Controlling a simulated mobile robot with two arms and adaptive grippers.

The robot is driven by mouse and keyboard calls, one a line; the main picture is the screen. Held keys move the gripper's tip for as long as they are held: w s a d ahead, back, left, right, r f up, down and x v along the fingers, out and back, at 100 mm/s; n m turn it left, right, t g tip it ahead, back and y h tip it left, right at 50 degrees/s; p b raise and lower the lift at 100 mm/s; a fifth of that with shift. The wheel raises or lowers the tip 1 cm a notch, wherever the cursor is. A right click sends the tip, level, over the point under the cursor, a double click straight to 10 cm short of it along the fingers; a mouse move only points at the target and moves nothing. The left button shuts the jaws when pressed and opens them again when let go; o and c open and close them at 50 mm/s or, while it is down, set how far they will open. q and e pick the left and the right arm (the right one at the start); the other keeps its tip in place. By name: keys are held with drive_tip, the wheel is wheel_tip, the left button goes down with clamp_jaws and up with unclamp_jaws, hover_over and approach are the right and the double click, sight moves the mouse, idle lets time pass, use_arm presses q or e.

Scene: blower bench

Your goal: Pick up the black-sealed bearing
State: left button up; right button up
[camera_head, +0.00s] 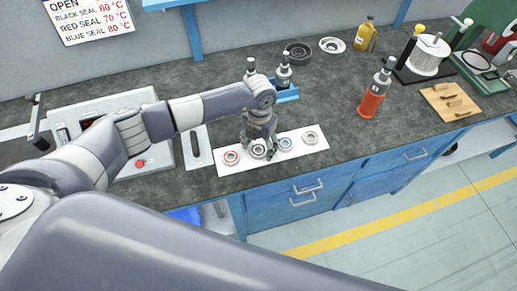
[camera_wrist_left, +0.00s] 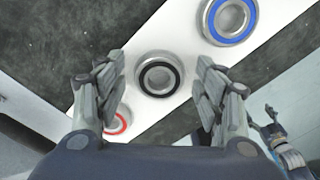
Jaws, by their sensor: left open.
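The black-sealed bearing (camera_wrist_left: 158,76) lies flat on a white strip (camera_wrist_left: 141,52) in the left wrist view, between my left gripper's open fingers and a little beyond their tips. In the head view this bearing (camera_head: 258,150) is partly hidden by the left gripper (camera_head: 260,142), which is above it, pointing down. My right gripper does not show.
On the strip, a red-sealed bearing (camera_head: 231,157) is left of it, a blue-sealed bearing (camera_head: 285,143) right, and another bearing (camera_head: 310,138) at the far right. A red bottle (camera_head: 372,97) stands behind. A sign (camera_head: 88,18) hangs on the wall. The bench's front edge is close.

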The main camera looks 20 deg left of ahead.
use_arm(q)
drive_tip(key=c, duration=1.2)
drive_tip(key=shift+r, duration=0.15)
